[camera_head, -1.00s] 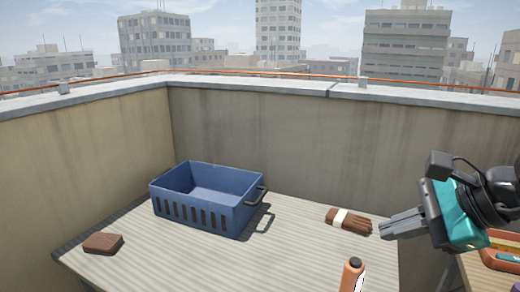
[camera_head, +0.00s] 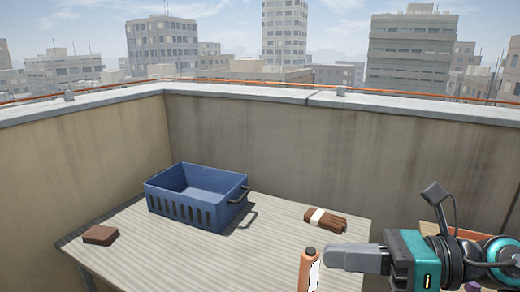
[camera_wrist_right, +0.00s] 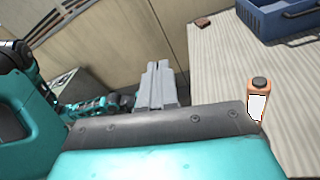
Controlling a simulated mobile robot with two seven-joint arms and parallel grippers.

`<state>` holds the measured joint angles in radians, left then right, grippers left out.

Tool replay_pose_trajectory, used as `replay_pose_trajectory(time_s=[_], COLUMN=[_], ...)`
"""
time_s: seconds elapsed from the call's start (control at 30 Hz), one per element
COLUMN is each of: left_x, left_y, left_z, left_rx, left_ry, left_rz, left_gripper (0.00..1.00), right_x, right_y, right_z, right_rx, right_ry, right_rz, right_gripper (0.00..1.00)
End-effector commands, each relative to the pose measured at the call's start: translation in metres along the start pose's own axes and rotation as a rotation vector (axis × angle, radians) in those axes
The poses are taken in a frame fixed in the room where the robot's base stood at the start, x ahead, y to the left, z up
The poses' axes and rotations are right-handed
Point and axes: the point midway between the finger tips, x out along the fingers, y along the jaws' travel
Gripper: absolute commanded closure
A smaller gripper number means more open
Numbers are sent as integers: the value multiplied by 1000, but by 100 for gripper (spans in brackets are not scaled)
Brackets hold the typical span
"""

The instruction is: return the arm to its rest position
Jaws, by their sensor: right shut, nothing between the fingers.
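My right gripper (camera_head: 352,257) is at the lower right of the head view, its grey fingers pointing left. It is shut and empty. Its fingertips appear close to the orange bottle (camera_head: 308,272) in the picture; I cannot tell the exact gap. In the right wrist view the shut fingers (camera_wrist_right: 163,85) show in the middle, with the bottle (camera_wrist_right: 259,98) to their right on the table. My left gripper is in neither view.
A slatted table (camera_head: 150,245) carries a blue crate (camera_head: 190,212), a brown block (camera_head: 100,235) and brown gloves with a white band (camera_head: 325,220). A concrete parapet (camera_head: 290,145) stands behind. A second surface (camera_head: 437,229) is partly hidden behind my right arm.

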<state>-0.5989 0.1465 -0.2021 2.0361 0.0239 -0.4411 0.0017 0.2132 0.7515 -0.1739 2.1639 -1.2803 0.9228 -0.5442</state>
Motion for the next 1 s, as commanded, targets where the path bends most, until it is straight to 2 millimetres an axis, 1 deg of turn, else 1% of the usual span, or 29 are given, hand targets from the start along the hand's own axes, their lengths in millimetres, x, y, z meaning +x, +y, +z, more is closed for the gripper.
replay_pose_trajectory(time_s=[0.03, 0.07, 0.1, 0.13, 0.17, 0.2, 0.27, 0.3, 0.33, 0.37, 0.4, 0.43, 0.47, 0.5, 0.6, 0.7, 0.73, 0.83, 1.0], left_x=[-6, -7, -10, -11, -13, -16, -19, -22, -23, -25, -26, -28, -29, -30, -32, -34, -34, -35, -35], left_y=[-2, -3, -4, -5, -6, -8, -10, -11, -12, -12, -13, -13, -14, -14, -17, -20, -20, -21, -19], left_z=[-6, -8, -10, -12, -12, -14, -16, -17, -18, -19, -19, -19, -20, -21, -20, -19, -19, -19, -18], left_rx=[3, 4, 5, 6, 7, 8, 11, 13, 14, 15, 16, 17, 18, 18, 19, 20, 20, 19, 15], left_ry=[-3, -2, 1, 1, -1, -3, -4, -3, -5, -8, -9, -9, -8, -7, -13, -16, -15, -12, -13], left_rz=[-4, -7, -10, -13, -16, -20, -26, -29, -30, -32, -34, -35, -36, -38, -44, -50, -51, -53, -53], left_gripper=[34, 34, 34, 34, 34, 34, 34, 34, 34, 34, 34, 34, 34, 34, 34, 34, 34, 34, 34], right_x=[4, 5, 4, 1, -2, -8, -18, -26, -31, -36, -41, -44, -46, -48, -49, -48, -48, -46, -46], right_y=[2, 0, -5, -11, -20, -32, -52, -64, -71, -76, -79, -79, -77, -72, -52, -32, -28, -18, -15], right_z=[8, 12, 15, 15, 13, 6, -17, -39, -59, -82, -112, -134, -156, -183, -239, -275, -282, -297, -301], right_rx=[187, 309, 480, 616, 756, 945, 1234, 1428, 1574, 1718, 1888, 2003, 2109, 2238, 2493, 2659, -2635, -2563, -2544], right_ry=[-131, -216, -332, -421, -509, -627, -798, -911, -995, -1077, -1172, -1238, -1298, -1370, -1514, -1608, 1592, 1546, 1533], right_rz=[24, 35, 43, 44, 40, 29, -2, -32, -60, -91, -133, -166, -200, -245, -343, -419, 428, 436, 440], right_gripper=[100, 100, 100, 100, 100, 100, 100, 100, 100, 100, 100, 100, 100, 100, 100, 100, 100, 100, 100])
